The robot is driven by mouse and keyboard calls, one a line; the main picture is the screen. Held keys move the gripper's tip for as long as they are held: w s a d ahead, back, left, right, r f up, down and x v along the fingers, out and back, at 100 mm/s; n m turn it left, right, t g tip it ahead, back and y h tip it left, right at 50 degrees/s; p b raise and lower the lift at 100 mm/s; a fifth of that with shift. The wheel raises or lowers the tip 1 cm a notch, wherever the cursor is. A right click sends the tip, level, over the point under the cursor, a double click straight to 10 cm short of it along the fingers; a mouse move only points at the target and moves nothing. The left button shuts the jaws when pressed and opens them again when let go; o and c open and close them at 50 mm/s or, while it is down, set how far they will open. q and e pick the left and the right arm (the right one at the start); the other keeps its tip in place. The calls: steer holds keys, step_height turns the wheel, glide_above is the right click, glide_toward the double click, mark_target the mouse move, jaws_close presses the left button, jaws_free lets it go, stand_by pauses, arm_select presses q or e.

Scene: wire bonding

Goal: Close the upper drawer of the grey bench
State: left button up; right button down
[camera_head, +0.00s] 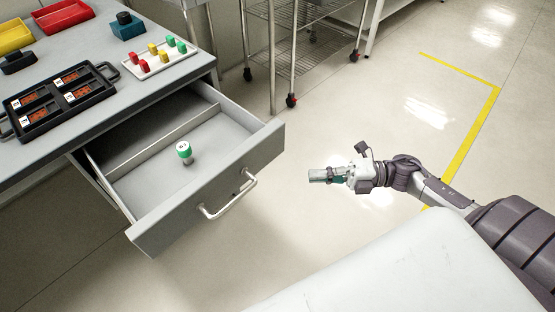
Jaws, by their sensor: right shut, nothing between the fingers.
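The grey bench (180,79) stands at the left. Its upper drawer (262,150) is pulled far out, with a silver bar handle (230,203) on the front. A green-capped item (184,152) stands upright in the drawer, in front of a divider. My right gripper (320,175) is to the right of the drawer front, apart from the handle and over the floor. Its fingers are shut and empty. My left gripper is not in view.
On the bench top are a black tray (104,93) with orange-brown parts, a white tray (147,74) with several coloured pegs, a teal block (128,30), and red (65,24) and yellow bins (14,43). A wheeled wire rack (300,50) stands behind. Floor right of the drawer is clear.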

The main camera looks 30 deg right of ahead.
glide_toward(250, 167)
steer(key=s+a, duration=0.1)
steer(key=a, duration=0.3)
steer(key=w, duration=0.1)
steer(key=w+a, duration=0.1)
steer(key=shift+w+a, duration=0.2)
steer(key=shift+w, duration=0.2)
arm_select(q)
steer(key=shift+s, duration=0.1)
arm_select(e)
steer(key=shift+w+a, duration=0.15)
steer(key=shift+w, duration=0.2)
